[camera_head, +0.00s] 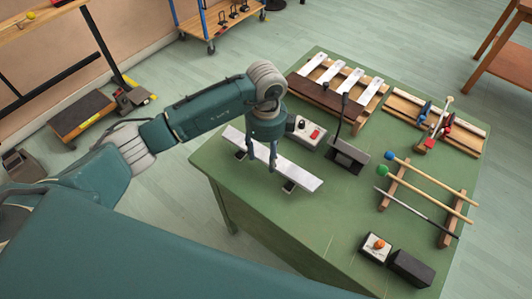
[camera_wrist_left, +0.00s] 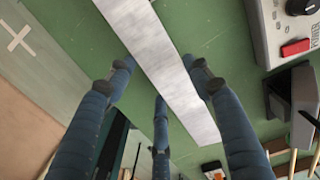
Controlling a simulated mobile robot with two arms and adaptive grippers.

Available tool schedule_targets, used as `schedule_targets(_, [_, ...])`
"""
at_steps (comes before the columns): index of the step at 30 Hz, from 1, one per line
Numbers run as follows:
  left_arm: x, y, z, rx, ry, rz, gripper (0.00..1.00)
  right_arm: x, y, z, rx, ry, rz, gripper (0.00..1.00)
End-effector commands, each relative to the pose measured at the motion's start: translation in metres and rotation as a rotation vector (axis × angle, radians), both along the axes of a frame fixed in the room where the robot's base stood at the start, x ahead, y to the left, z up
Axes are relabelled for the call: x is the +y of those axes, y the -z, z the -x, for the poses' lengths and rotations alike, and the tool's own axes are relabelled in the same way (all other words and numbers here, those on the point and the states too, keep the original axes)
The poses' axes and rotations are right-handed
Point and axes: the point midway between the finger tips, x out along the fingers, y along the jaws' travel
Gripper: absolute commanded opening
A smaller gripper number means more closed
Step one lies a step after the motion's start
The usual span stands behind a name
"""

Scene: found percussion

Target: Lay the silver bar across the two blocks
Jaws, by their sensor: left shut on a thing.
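The silver bar (camera_head: 300,175) is a long flat strip near the left edge of the green table (camera_head: 232,182). My left gripper (camera_head: 262,160) points down with its fingers on either side of the bar's middle, shut on it. In the left wrist view the bar (camera_wrist_left: 145,35) runs lengthwise between my blue fingers. Two small dark blocks show under the bar, one near its left end (camera_head: 240,155) and one near its right end (camera_head: 289,187). I cannot tell whether the bar touches them. My right gripper is not in view.
A grey box with a red switch (camera_head: 315,132) and a dark stand (camera_head: 348,154) are close behind the bar.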

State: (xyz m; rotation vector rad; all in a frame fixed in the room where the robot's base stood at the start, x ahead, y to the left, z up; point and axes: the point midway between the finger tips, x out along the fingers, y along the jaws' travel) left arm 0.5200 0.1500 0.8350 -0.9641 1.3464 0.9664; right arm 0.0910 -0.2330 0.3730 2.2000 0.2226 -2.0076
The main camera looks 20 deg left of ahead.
Motion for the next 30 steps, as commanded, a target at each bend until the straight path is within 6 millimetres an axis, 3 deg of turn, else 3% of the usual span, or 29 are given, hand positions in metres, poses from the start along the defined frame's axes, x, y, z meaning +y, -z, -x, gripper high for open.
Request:
schedule_targets(23, [-0.001, 0.015, -0.001, -0.003, 0.001, 0.001, 0.01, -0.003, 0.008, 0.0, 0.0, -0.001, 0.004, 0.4])
schedule_targets(24, [0.0, 0.016, 0.0, 0.0, 0.001, 0.0, 0.53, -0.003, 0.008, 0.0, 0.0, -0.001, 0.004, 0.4])
schedule_targets(27, [0.0, 0.016, 0.0, 0.0, 0.001, 0.0, 0.7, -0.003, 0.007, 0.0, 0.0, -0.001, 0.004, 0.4])
schedule_targets(30, [0.0, 0.016, 0.0, -0.001, 0.001, 0.0, 0.7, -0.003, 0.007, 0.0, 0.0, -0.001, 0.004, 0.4])
